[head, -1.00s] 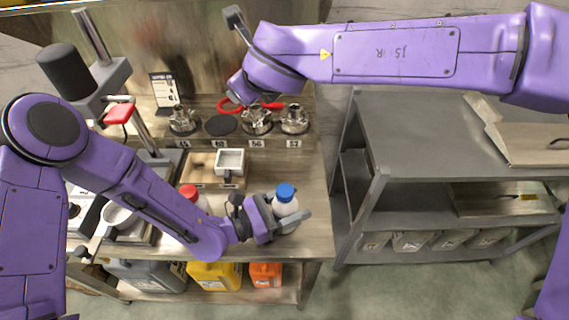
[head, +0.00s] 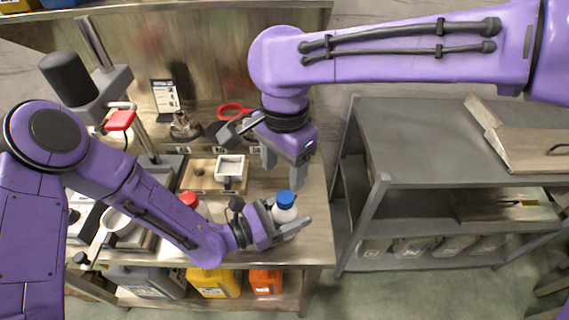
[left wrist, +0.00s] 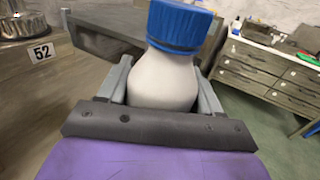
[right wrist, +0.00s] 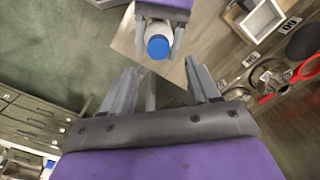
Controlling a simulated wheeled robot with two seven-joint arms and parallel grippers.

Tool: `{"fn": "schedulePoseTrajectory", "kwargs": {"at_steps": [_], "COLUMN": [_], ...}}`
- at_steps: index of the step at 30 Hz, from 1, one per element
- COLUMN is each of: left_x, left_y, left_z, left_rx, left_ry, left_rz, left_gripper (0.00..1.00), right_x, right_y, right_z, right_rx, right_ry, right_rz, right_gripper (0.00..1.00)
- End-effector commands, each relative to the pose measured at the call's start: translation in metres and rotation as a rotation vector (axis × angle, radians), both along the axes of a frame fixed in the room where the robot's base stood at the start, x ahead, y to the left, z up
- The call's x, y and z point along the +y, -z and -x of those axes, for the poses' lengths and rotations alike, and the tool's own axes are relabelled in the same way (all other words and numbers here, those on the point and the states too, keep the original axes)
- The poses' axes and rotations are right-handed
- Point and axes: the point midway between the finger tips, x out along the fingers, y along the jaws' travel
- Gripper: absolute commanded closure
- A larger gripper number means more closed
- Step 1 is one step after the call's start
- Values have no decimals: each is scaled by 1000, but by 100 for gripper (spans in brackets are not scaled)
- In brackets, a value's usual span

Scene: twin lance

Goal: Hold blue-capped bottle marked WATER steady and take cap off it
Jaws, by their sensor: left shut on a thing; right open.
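The cap is on the bottle. My left gripper (head: 287,228) is shut on the bottle's body; in the left wrist view the bottle (left wrist: 163,80) sits between its fingers with the blue cap (left wrist: 182,25) above them. The WATER marking cannot be read. My right gripper (head: 284,170) is open and empty, pointing down above and behind the cap. In the right wrist view the cap (right wrist: 158,47) shows beyond the open fingers (right wrist: 163,90).
A red-capped bottle (head: 188,199) stands to the left, partly hidden by my left arm. A white square container (head: 230,167) sits on a wooden board behind. Metal fittings and a red ring (head: 233,111) lie farther back. A grey shelf cart (head: 440,140) stands to the right.

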Motion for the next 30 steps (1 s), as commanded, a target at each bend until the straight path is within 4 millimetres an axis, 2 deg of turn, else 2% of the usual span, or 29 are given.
{"fn": "schedulePoseTrajectory", "kwargs": {"at_steps": [4, 9, 14, 18, 24, 25, 26, 30], "left_x": [0, 0, 0, 0, 0, 0, 0, 0], "left_y": [0, 0, 0, 0, 0, 0, 0, 0], "left_z": [0, 0, 0, 0, 0, 0, 0, 0], "left_rx": [0, 0, 0, 0, 0, 0, 0, 0], "left_ry": [0, 0, 0, 0, 0, 0, 0, 0], "left_rz": [1, 1, 1, 1, 0, 0, 0, 0], "left_gripper": [100, 100, 100, 100, 100, 100, 100, 100], "right_x": [-4, -4, -4, -3, -3, -3, -3, -3], "right_y": [15, 48, 71, 79, 80, 80, 80, 80], "right_z": [-1, 0, 0, 0, 0, 0, 0, 0], "right_rx": [-1, 1, 1, -1, -3, -3, -3, -3], "right_ry": [0, -1, 0, -1, -1, -1, -1, -1], "right_rz": [23, 20, 18, 17, 17, 17, 17, 17], "right_gripper": [39, 39, 39, 39, 39, 43, 52, 98]}}
